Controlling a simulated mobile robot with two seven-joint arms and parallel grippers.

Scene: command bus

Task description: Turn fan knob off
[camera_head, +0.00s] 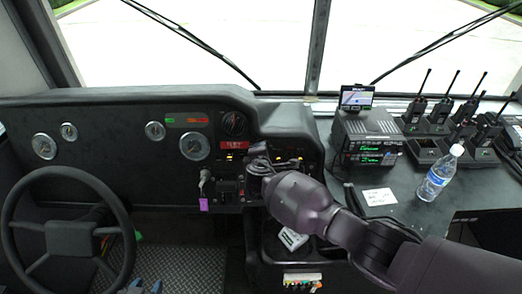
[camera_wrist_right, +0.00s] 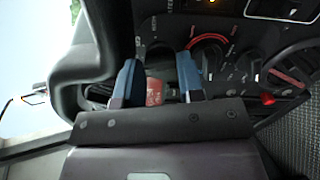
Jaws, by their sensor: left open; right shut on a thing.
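My right gripper (camera_wrist_right: 158,72) has its two blue fingers on either side of a dark round knob (camera_wrist_right: 157,58), which looks like the fan knob and is partly hidden by the fingers. A reddish patch shows between the fingers. A second dial with a red arc (camera_wrist_right: 208,42) is just right of the fingers. In the head view my right arm reaches in from the right to the dash controls, and its wrist hides most of that panel.
The steering wheel (camera_head: 68,238) stands at the left. A lever with a purple tag (camera_head: 203,204) is left of my right gripper. On the right are a radio unit (camera_head: 366,137), a water bottle (camera_head: 439,174), a white card (camera_head: 379,197) and several walkie-talkies (camera_head: 440,108).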

